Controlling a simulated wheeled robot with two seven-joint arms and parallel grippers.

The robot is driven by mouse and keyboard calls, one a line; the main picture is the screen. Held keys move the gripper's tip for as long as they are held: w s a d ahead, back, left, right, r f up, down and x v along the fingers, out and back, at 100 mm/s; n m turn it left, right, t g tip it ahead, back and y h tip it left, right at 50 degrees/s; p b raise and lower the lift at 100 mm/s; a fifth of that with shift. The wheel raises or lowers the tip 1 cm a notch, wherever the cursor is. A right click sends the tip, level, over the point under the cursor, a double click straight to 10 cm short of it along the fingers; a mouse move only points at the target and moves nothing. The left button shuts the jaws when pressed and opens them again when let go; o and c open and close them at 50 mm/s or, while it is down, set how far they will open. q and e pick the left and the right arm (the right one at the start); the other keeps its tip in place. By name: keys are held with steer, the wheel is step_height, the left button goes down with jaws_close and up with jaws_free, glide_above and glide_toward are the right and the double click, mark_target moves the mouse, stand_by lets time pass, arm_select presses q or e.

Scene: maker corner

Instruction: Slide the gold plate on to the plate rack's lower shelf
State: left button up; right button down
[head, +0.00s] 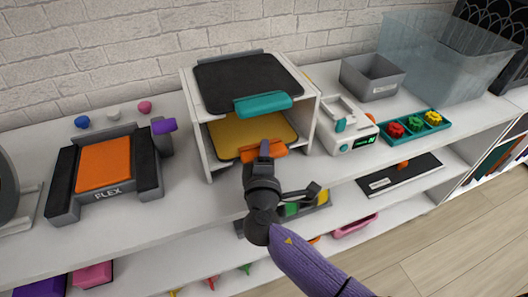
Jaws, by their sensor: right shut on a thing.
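The gold plate (238,133) has an orange handle (273,152) at its front. It lies inside the white plate rack (307,110) at the lower shelf level, with its handle end at the rack's open front. A black plate (245,80) with a teal handle is on the rack's upper level and hides the gold plate's back part. My right gripper (265,150) is shut on the orange handle, with the arm reaching in from the lower right. I cannot tell whether the plate rests fully on the shelf. My left gripper is not in view.
An orange-bed machine marked FLEX (110,195) stands left of the rack. A small white device (346,128) stands close to its right. Farther right are a grey bin (370,78), a teal tray (412,128) with knobs and a clear box (430,60).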

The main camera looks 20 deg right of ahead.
steer(key=c, duration=0.6)
jaws_free()
steer(key=o, duration=0.6)
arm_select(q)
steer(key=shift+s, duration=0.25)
arm_select(e)
steer(key=shift+f+b, duration=0.65)
steer(key=shift+f, duration=0.05)
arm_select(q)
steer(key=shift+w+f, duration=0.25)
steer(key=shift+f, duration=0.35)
arm_select(e)
steer(key=shift+r, duration=0.1)
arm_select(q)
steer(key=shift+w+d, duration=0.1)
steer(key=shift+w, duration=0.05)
arm_select(e)
steer(key=shift+s, duration=0.2)
